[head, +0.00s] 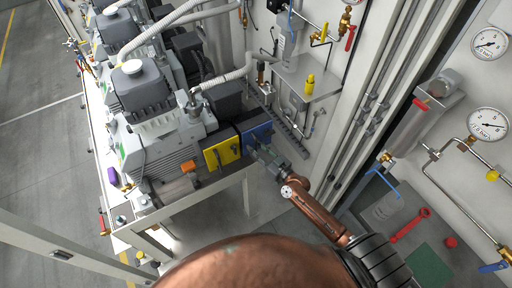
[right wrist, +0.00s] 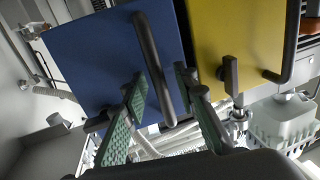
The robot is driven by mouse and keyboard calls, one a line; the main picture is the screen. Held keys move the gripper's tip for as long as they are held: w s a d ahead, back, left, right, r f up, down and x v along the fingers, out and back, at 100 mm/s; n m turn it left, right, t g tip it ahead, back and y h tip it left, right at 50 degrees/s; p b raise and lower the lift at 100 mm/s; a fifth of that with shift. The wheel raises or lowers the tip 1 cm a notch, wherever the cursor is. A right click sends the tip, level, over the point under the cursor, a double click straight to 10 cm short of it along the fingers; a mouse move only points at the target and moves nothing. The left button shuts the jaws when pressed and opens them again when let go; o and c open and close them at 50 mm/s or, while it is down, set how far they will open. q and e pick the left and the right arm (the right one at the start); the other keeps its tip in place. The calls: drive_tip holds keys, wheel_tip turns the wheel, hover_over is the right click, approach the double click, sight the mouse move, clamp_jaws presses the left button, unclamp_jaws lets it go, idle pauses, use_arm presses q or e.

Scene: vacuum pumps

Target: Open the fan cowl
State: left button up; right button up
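At the end of the nearest pump (head: 170,150) are a blue panel (head: 258,134) and a yellow panel (head: 222,152), side by side, both apparently closed. I cannot tell which is the fan cowl. In the right wrist view the blue panel (right wrist: 100,60) has a long black bar handle (right wrist: 155,65), and the yellow panel (right wrist: 235,35) has a black handle at its right edge. My right gripper (head: 262,152) is at the blue panel. Its green-padded fingers (right wrist: 160,88) are open, with the handle's lower end between them; contact is unclear. My left gripper is out of view.
More pumps with grey hoses (head: 240,68) stand behind on the white frame. A wall panel with gauges (head: 487,122), pipes and valves is on the right. Floor at left is clear.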

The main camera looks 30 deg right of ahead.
clamp_jaws()
idle(0.7)
